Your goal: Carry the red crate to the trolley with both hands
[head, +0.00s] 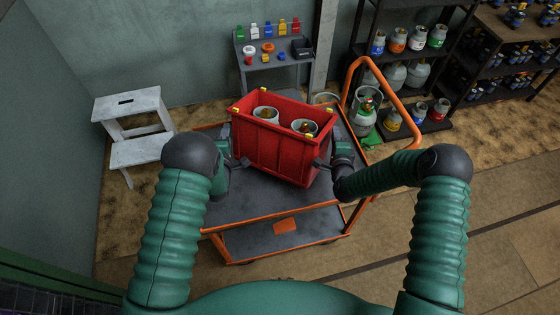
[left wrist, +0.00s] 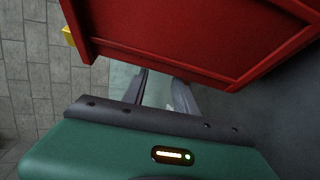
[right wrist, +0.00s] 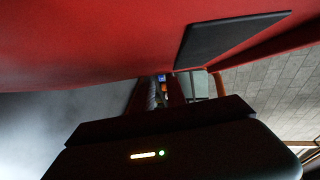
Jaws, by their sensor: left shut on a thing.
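The red crate (head: 268,150) is over the deck of the trolley (head: 260,200), which has a grey top and orange rails. Whether the crate's base touches the deck I cannot tell. Two small gas canisters (head: 266,115) stand inside it. My left gripper (head: 238,163) is shut on the crate at its left end; the red wall fills the top of the left wrist view (left wrist: 190,35). My right gripper (head: 323,164) is at the crate's right end, its fingers close to the red wall (right wrist: 90,45). Their opening is unclear.
A white step stool (head: 135,130) stands left of the trolley. A grey table (head: 275,62) with coloured bottles is behind. The trolley's orange handle (head: 395,100) rises at right, with a gas cylinder (head: 364,115) beyond it and dark shelves of canisters (head: 410,75).

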